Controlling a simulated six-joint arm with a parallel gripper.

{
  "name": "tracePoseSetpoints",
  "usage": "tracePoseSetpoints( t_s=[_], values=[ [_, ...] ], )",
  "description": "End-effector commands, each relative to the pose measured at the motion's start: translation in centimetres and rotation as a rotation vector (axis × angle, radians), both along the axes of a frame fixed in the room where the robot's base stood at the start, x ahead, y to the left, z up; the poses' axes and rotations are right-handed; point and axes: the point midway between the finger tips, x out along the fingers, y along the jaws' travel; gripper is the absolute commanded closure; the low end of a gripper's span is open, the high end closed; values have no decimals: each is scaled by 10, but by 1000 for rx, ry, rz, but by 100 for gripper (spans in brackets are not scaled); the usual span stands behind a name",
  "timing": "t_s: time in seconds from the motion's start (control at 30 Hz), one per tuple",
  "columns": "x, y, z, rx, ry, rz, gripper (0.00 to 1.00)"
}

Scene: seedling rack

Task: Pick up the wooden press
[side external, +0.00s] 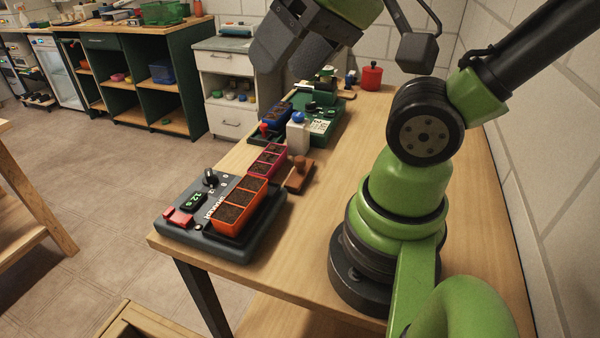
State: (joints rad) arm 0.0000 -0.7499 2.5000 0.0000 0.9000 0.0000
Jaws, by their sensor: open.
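The wooden press (299,177) is a small brown block with a rounded knob handle on top. It stands upright on the wooden table, just right of the pink seedling tray. My gripper (283,68) is at the top of the view, high above the table, with its dark grey jaws apart and empty. It appears well above and apart from the press. Nothing covers the press.
An orange soil-filled tray (239,207) sits on a dark device (187,227) at the table's near end. A pink tray (267,161), a white bottle with a blue top (298,133) and a green machine (322,125) stand close by. The table (325,200) is clear right of the press.

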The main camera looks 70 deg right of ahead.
Motion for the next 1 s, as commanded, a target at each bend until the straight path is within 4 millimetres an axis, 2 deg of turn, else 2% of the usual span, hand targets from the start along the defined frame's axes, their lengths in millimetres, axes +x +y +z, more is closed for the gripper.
tracePoseSetpoints(
  t_s=[0.17, 0.27, 0.43, 0.57, 0.7, 0.9, 1.0],
  values=[
    [2, -1, -1, -6, 6, -2, 43],
    [11, -9, -4, -39, 36, -12, 43],
    [44, -45, -25, -157, 158, -28, 43],
    [67, -85, -54, -241, 283, -11, 43],
    [78, -130, -96, -290, 417, 33, 43],
    [71, -179, -156, -296, 561, 119, 43],
    [66, -191, -176, -289, 598, 151, 43]
  ],
)
